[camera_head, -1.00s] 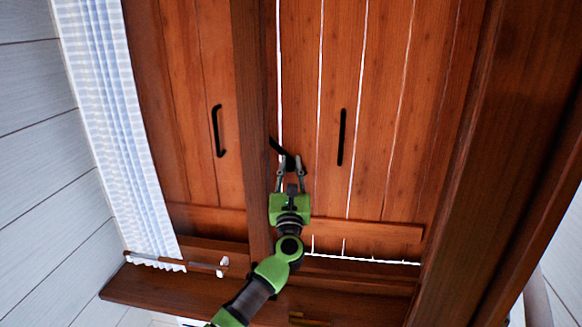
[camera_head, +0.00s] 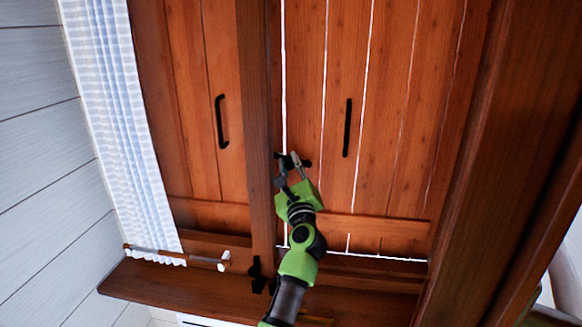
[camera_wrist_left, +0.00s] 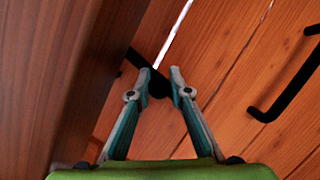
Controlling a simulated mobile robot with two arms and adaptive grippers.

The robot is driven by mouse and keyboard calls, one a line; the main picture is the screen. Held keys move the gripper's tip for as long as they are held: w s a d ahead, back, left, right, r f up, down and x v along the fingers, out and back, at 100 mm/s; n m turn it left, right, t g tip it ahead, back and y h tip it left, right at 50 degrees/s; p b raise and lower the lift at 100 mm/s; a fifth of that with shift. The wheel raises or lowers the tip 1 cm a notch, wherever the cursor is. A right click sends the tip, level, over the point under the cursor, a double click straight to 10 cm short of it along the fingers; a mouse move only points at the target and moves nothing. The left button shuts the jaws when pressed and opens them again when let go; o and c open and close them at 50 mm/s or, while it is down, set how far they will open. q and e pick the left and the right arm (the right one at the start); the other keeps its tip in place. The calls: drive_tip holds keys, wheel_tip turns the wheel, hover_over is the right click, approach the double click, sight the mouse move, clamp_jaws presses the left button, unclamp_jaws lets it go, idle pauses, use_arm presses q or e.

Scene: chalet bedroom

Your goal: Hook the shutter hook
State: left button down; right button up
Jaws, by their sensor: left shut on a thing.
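The black shutter hook (camera_head: 306,162) is at the inner edge of the right wooden shutter (camera_head: 395,110), beside the upright post (camera_head: 259,130). My left gripper (camera_head: 292,160) is shut on it. In the left wrist view, the fingertips (camera_wrist_left: 157,85) close on the dark rounded end of the hook, and its bar (camera_wrist_left: 138,58) runs up and left towards the post. The fingers hide part of the hook. I cannot tell whether its far end sits in a catch. My right gripper is out of view.
Black handles stand on the left shutter (camera_head: 221,122) and the right one (camera_head: 347,128). A striped curtain (camera_head: 120,130) hangs at left. A rod (camera_head: 178,255) lies above the sill (camera_head: 150,290). A small dark piece (camera_head: 256,270) shows low at the post; its nature is unclear.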

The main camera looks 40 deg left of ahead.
use_arm(q)
drive_tip(key=shift+f+n+g+b, duration=0.45)
drive_tip(key=shift+f+n+g, duration=0.25)
drive_tip(key=shift+f+n, duration=0.45)
drive_tip(key=shift+r+n, duration=0.1)
drive_tip(key=shift+n, duration=0.25)
drive_tip(key=c, duration=1.9)
unclamp_jaws()
drive_tip(key=shift+w+a+r, duration=0.1)
drive_tip(key=shift+r, duration=0.25)
wheel_tip(320, 180, up, 10)
drive_tip(key=shift+f, duration=0.2)
